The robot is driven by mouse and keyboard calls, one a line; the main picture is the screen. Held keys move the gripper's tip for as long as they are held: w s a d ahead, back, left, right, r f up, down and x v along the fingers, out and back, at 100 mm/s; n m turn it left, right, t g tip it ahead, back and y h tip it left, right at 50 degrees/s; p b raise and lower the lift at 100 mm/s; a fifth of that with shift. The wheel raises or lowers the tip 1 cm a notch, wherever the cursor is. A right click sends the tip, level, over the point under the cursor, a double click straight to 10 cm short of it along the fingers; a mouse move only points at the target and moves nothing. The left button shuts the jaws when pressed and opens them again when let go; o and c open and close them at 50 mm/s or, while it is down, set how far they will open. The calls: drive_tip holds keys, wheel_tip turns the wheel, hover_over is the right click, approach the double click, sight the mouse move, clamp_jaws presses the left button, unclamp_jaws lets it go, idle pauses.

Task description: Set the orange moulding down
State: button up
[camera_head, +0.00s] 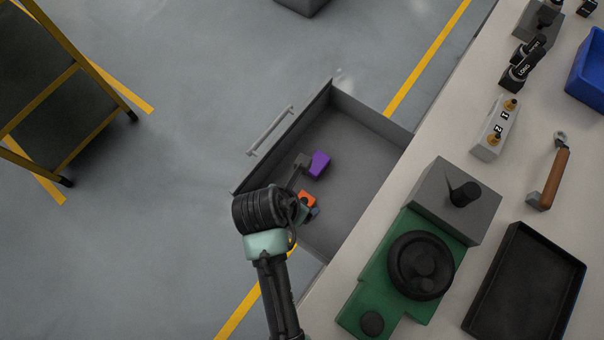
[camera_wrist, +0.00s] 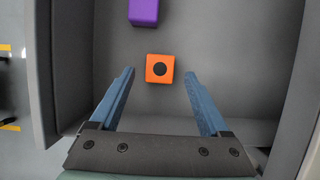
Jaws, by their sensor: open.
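The orange moulding (camera_wrist: 151,76) is a small block with a black round spot on its top face. It lies on the floor of the open grey drawer (camera_head: 362,118). In the head view the orange moulding (camera_head: 307,197) is partly covered by my arm's end. My gripper (camera_wrist: 159,80) is open, with its blue fingers spread apart on either side of the near part of the block. Gaps show between the block and both fingers, so it is not gripped. In the head view my gripper (camera_head: 309,211) is mostly hidden behind my wrist.
A purple block (camera_head: 319,163) lies in the same drawer, and it also shows in the wrist view (camera_wrist: 143,11). The drawer walls stand around my gripper. A workbench with a green machine (camera_head: 378,290) and a black tray (camera_head: 525,285) is at right.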

drive_tip(key=p+v, duration=0.1)
drive_tip(key=v, duration=0.8)
drive_tip(key=w+a+r+m+t+y, duration=0.1)
drive_tip(key=w+r+m+t, duration=0.55)
drive_tip(key=r, duration=0.75)
drive_tip(key=w+a+r+m+t+y, duration=0.15)
drive_tip(key=w+r+m+t, duration=0.4)
drive_tip(key=w+r, duration=0.75)
drive_tip(key=s+d+r+m+t, duration=0.1)
drive_tip(key=d+r+m+t, duration=0.3)
drive_tip(key=r, duration=0.7)
drive_tip(key=s+a+r+m+t, duration=0.1)
drive_tip(key=s+r+m+t, duration=0.1)
drive_tip(key=r+m, duration=0.65)
drive_tip(key=s+d+r+m+t, duration=0.2)
drive_tip(key=s+r, duration=0.6)
drive_tip(key=r, duration=0.8)
drive_tip(key=m+t, duration=0.2)
drive_tip(key=t, duration=0.1)
drive_tip(key=shift+s+d+r+t, duration=0.15)
drive_tip(key=shift+s+r+t, duration=0.15)
drive_tip(key=shift+r, duration=0.1)
